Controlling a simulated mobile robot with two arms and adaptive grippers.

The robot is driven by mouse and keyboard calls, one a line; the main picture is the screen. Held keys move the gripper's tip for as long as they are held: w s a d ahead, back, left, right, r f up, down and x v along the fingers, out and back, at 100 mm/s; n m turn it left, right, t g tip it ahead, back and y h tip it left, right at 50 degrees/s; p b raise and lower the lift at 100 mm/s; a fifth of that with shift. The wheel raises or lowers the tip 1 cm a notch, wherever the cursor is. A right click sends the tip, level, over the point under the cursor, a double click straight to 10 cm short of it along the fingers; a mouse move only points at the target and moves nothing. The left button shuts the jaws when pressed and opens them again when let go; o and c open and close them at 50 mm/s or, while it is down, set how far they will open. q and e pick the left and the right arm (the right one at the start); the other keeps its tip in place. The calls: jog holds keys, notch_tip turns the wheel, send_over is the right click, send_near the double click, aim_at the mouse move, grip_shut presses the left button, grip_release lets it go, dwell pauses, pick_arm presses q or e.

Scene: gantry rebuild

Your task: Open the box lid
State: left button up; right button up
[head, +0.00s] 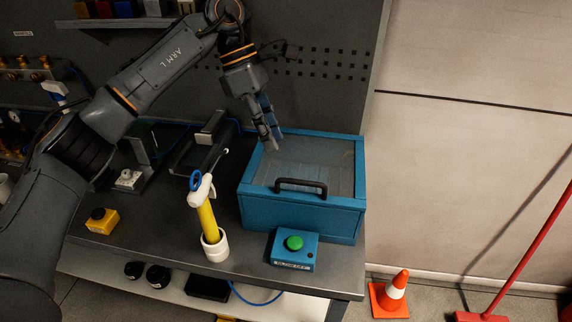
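A blue box (300,215) stands on the right part of the dark workbench. Its lid (310,165) is a blue frame with a see-through panel and lies closed on the box. A black handle (301,185) sits at the lid's front edge. My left gripper (272,141) points down over the lid's back left part, away from the handle. Its fingers show close together from the side, so I cannot tell whether they are open or shut. I see nothing held in them. My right gripper is not in view.
A blue button box with a green button (294,243) stands before the box. A yellow-handled tool in a white cup (214,245) stands to its left. A yellow button box (101,220) is farther left. An orange cone (392,295) stands on the floor at right.

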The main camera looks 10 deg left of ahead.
pick_arm(q)
jog(key=p, duration=0.2)
send_over(284, 190)
notch_tip(284, 190, down, 7)
jog(key=shift+r, duration=0.1)
jog(key=shift+s+d+f, duration=0.1)
jog(key=shift+d+f, duration=0.1)
jog(key=shift+f, duration=0.3)
grip_shut()
